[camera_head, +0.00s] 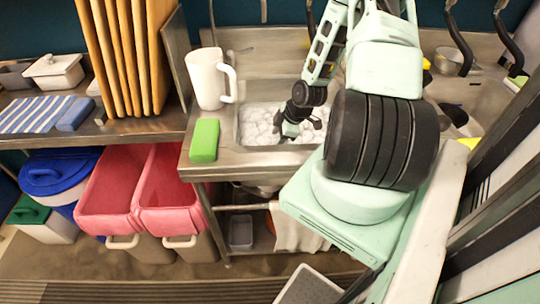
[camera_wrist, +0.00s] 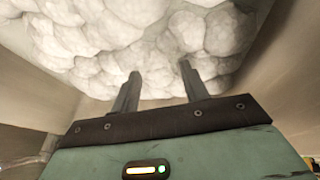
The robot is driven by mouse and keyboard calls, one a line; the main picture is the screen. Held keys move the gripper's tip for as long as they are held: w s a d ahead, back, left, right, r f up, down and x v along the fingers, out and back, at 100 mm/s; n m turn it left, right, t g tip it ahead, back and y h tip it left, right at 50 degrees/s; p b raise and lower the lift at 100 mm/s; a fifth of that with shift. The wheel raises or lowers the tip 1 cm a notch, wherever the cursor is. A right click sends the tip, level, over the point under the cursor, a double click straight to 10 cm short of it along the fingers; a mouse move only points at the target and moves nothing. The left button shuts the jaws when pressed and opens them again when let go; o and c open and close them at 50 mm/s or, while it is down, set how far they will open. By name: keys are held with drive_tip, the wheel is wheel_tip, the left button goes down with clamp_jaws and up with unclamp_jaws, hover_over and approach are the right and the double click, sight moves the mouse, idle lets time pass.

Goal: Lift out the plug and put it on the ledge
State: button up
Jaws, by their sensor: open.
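My gripper (camera_head: 286,128) points down into the left sink basin (camera_head: 238,135), which is filled with white foam (camera_head: 262,125). In the wrist view, the two fingers of my gripper (camera_wrist: 160,82) stand apart with nothing between them. Their tips are at or just above the lumpy foam (camera_wrist: 120,40); I cannot tell whether they touch it. No plug can be seen in either view; the foam covers the basin floor. The metal ledge (camera_head: 195,172) runs along the front and left of the basin.
A white pitcher (camera_head: 208,80) and a green sponge (camera_head: 204,140) stand on the ledge left of the basin. Wooden boards (camera_head: 125,60) stand further left. Pink bins (camera_head: 165,195) are below. A second basin with a dark item (camera_head: 453,114) lies to the right.

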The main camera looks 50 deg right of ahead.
sight(271, 144)
drive_tip(key=shift+p+x, duration=0.95)
drive_tip(key=shift+x, duration=1.95)
drive_tip(key=shift+d+r, duration=0.1)
clamp_jaws()
